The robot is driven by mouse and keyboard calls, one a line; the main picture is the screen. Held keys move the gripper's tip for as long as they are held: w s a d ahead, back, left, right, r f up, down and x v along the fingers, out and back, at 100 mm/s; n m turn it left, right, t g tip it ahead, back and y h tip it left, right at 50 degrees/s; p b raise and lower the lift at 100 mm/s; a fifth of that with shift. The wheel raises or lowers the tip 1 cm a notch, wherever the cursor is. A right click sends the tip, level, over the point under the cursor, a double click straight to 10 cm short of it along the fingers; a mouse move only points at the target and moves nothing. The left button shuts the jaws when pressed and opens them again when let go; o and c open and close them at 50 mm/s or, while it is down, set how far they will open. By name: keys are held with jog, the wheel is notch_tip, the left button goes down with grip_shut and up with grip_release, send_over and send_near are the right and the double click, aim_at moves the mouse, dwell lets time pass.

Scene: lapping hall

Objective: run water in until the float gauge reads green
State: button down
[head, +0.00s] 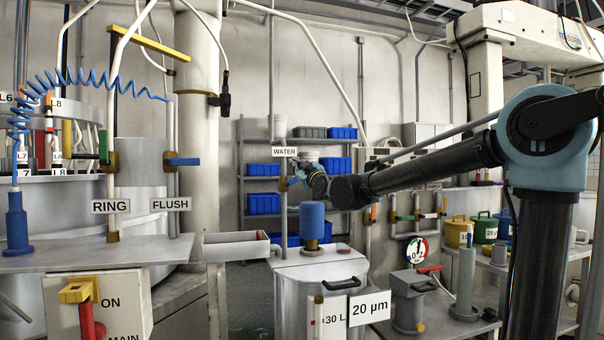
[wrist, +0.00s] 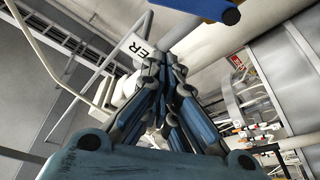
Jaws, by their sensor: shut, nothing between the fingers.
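The WATER sign (head: 284,152) hangs on a thin upright pipe above the grey slurry tank. My gripper (head: 293,172) is just below the sign, in front of the pipe, and hides the valve there. In the wrist view my gripper (wrist: 165,58) is shut with nothing between its fingers. The sign's end, reading "ER" (wrist: 134,47), is left of the fingertips. A blue lever (wrist: 215,9) crosses above them, apparently apart from them. The tank (head: 290,290) has a narrow upright gauge (head: 316,318) beside its "30 L" label, with a small red mark; no green reading can be made out.
A blue cylinder (head: 312,222) stands on the tank lid, near a black handle. A tray (head: 236,246) juts out left of the tank. RING and FLUSH pipes (head: 171,205) stand at left. A round dial (head: 417,250) and a grey canister (head: 409,300) are at right.

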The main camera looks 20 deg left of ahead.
aim_at(295, 179)
jog(key=w+f, duration=0.1)
jog(key=w, duration=0.1)
jog(key=w+a+f, duration=0.1)
jog(key=shift+w+f, duration=0.2)
jog(key=shift+w, duration=0.2)
jog(key=shift+w+d, duration=0.1)
jog(key=shift+d, duration=0.1)
